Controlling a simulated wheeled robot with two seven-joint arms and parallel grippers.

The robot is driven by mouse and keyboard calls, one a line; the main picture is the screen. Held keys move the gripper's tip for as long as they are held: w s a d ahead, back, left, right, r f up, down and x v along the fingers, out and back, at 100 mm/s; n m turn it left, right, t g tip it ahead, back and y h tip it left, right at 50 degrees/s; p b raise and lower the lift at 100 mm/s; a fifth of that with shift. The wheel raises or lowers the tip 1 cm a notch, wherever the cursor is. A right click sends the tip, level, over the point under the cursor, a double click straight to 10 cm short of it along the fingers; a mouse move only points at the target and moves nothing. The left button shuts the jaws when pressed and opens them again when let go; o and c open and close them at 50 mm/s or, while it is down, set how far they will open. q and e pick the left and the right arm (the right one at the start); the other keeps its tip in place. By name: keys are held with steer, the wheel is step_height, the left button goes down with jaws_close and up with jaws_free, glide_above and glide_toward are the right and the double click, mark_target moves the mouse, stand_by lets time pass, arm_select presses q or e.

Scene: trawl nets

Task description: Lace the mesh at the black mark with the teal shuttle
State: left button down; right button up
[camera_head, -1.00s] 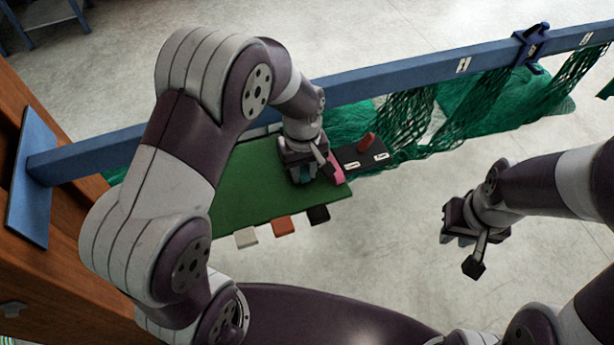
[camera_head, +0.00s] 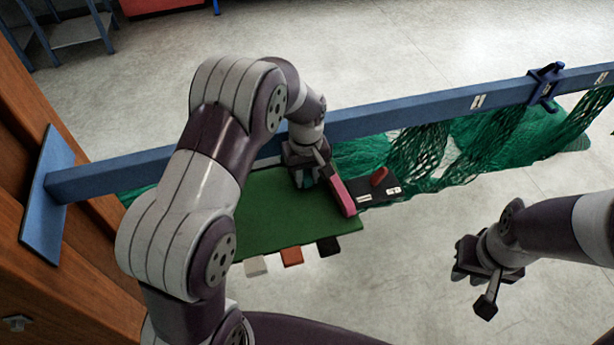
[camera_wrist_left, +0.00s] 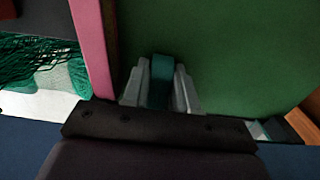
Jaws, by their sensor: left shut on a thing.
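My left gripper (camera_head: 307,184) is over the green board (camera_head: 270,225), near its right edge. In the left wrist view its two grey fingers (camera_wrist_left: 160,90) are shut on the teal shuttle (camera_wrist_left: 161,72), with the green board surface beyond it. Only a small teal part shows in the head view. The green mesh (camera_head: 485,148) hangs from the blue rail (camera_head: 400,115), to the right of the board and gripper. I cannot make out a black mark on the mesh. My right gripper (camera_head: 468,272) is over bare floor at the right, apart from everything; its finger opening is unclear.
A pink strip (camera_head: 342,195) runs along the board's right edge. Beside it is a dark tray (camera_head: 375,197) with a red piece (camera_head: 379,177) and white labels. White, orange and black tabs (camera_head: 291,257) stick out at the board's front. A dark blue clamp (camera_head: 545,85) sits on the rail.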

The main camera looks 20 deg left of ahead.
arm_select(q)
steer(key=c, duration=0.8)
jaws_free()
steer(key=shift+r, duration=0.3)
step_height(320, 180, up, 7)
steer(key=shift+r+b, duration=0.1)
steer(key=shift+b, duration=0.95)
step_height(320, 180, up, 5)
steer(key=p, duration=0.4)
